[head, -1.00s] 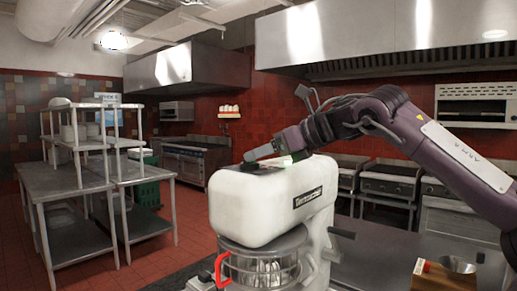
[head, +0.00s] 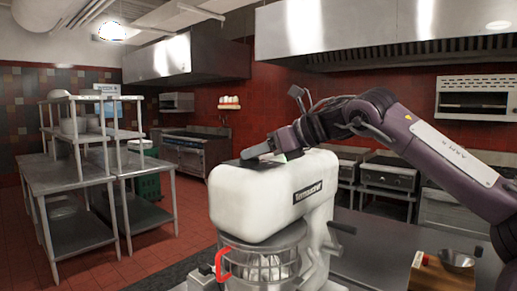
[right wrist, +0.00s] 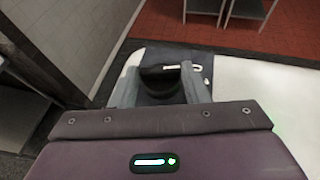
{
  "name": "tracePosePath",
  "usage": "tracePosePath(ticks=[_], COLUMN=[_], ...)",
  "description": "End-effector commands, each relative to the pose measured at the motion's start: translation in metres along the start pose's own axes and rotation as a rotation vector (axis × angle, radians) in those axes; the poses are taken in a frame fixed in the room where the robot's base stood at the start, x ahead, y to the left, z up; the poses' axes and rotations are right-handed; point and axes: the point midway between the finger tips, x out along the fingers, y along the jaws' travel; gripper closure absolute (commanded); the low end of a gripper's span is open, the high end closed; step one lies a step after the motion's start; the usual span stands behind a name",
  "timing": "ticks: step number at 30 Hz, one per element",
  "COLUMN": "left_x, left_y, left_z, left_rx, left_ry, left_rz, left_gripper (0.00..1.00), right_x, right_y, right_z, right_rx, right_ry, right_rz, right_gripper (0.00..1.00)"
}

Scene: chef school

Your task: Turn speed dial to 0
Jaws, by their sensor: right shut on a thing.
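A white stand mixer (head: 265,200) with a dark name plate stands in the middle of the head view. The black speed dial (right wrist: 160,84) is on top of the mixer head and shows between the two grey fingers in the right wrist view. My right gripper (head: 256,151) reaches down to the mixer's top from the right and is shut on the dial. The fingers hide much of the dial in the head view, and its number marks cannot be read. My left gripper is not in view.
The mixer has a wire bowl guard (head: 268,262) with a red handle (head: 222,264). Steel shelving tables (head: 70,180) stand at the left on red floor.

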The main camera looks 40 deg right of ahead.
Motion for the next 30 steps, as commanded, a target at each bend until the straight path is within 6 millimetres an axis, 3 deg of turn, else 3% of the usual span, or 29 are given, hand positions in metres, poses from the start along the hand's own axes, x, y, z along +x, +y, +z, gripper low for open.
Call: tracePosePath(ticks=[6, 13, 18, 29, 30], left_x=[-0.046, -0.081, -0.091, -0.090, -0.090], left_y=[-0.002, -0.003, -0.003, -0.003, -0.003], left_z=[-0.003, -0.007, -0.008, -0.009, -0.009], left_rx=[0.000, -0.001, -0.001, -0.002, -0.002], left_ry=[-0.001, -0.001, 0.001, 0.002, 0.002], left_rz=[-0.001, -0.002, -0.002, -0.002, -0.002], left_gripper=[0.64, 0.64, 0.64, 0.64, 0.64], right_x=[-0.003, -0.001, 0.000, 0.001, 0.001], right_y=[-0.006, -0.009, -0.010, -0.010, -0.010], right_z=[0.009, 0.007, 0.004, 0.002, 0.002], right_rx=[-0.072, -0.136, -0.161, -0.168, -0.167], right_ry=[0.004, 0.004, 0.000, -0.002, -0.002], right_rz=[0.188, 0.338, 0.388, 0.396, 0.396], right_gripper=[0.81, 0.81, 0.81, 0.81, 0.53])
